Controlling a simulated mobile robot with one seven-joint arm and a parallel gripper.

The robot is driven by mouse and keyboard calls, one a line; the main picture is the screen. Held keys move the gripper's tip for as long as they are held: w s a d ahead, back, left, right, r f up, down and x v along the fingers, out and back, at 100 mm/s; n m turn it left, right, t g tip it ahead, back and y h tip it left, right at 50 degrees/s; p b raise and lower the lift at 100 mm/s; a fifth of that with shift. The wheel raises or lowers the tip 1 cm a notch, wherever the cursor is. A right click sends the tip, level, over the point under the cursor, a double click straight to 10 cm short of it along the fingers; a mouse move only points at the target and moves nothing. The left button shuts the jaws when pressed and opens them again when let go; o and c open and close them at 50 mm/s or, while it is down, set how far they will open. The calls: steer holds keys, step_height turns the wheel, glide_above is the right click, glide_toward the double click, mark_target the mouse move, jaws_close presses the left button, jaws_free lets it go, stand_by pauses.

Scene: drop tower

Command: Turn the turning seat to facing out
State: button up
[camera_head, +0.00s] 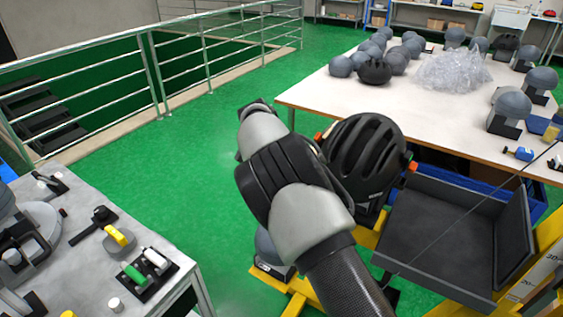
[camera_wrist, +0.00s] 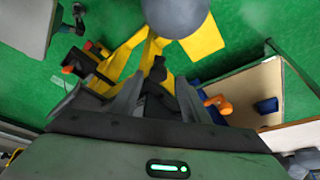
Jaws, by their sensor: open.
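I cannot tell for sure which part is the turning seat. A black vented helmet (camera_head: 365,150) shows beyond my arm in the head view, with an orange knob (camera_head: 412,166) at its right side. Below it, a grey rounded headform (camera_head: 266,247) sits on a dark base over a yellow frame (camera_head: 298,290). In the wrist view, a grey ball (camera_wrist: 177,12) stands over yellow legs (camera_wrist: 203,42). My gripper (camera_wrist: 157,92) is open there, with a dark part (camera_wrist: 157,75) showing between its fingers. Contact is unclear. My arm hides the gripper in the head view.
A dark L-shaped tray (camera_head: 440,235) stands at the right, by a blue bin (camera_head: 540,200). A white table (camera_head: 400,110) holds grey headforms and clear wrap. A grey bench (camera_head: 100,250) with tools is at the left. Green floor (camera_head: 205,165) is free between them, with railings behind.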

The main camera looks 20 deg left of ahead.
steer(key=p+v, duration=0.2)
steer(key=v, duration=1.3)
steer(key=shift+a+r, duration=0.15)
steer(key=shift+r, duration=0.2)
steer(key=w+d+r+n+y+p, duration=0.1)
steer(key=w+d+r+y+p, duration=0.15)
steer(key=d+r, duration=1.1)
steer(key=s+d+r+n+y+p, duration=0.1)
steer(key=s+d+r, duration=0.15)
steer(key=d, duration=0.45)
steer(key=s+d+r+n, duration=0.1)
steer(key=d+r, duration=0.2)
steer(key=d, duration=0.4)
steer(key=s+d+r+n+t+y+p, duration=0.1)
steer(key=s+d+r+n+p, duration=0.25)
steer(key=s+d, duration=0.8)
steer(key=s+d+f+n+t, duration=0.1)
steer(key=s+f+n, duration=0.1)
steer(key=s, duration=0.5)
steer(key=s+d+f+n+t+p, duration=0.1)
steer(key=s+d+f+n, duration=0.1)
steer(key=s, duration=0.4)
steer(key=shift+s+d+h, duration=0.25)
steer(key=shift+s+h, duration=0.15)
steer(key=shift+h, duration=0.05)
steer(key=shift+n, duration=0.25)
